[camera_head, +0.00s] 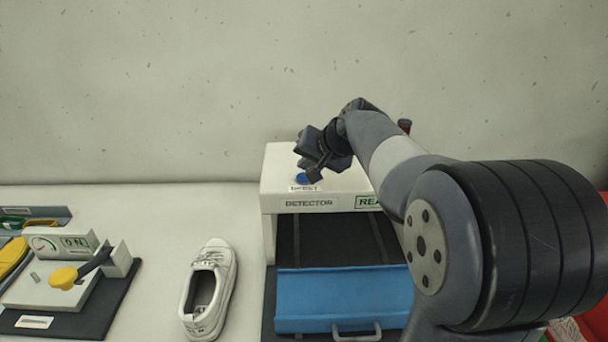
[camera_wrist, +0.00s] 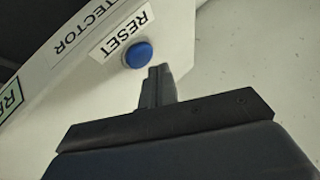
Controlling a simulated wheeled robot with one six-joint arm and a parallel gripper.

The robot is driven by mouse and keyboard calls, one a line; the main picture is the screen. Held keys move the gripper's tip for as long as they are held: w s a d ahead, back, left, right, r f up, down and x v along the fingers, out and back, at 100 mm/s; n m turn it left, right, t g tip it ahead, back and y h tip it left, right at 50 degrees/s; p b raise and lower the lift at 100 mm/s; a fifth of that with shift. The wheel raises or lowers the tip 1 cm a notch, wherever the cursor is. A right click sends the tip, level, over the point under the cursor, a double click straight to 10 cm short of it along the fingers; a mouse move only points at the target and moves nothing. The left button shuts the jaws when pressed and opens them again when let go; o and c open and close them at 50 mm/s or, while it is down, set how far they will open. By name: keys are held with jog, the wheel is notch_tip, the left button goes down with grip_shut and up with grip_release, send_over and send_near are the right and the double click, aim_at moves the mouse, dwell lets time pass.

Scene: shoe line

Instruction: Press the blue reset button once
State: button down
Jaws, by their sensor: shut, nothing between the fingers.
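The blue reset button (camera_head: 303,179) is on the top of the white detector box (camera_head: 285,190), behind a RESET label. In the wrist view the round blue button (camera_wrist: 137,55) is fully visible beside its label (camera_wrist: 120,35). My gripper (camera_wrist: 160,72) is shut and empty, with its fingertips just beside the button in that view. In the head view my gripper (camera_head: 316,176) is over the detector top and partly covers the button. I cannot tell whether the fingertips touch the button.
A blue tray (camera_head: 345,300) with a handle sits under the detector. A white shoe (camera_head: 209,290) lies left of it. A device with a yellow-knobbed lever (camera_head: 64,278) stands further left. A red object (camera_head: 596,325) shows at the right edge. The wall is behind.

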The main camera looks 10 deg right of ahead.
aim_at(306, 178)
jog(key=shift+r+p, duration=1.95)
jog(key=shift+r, duration=0.6)
jog(key=shift+f, duration=0.1)
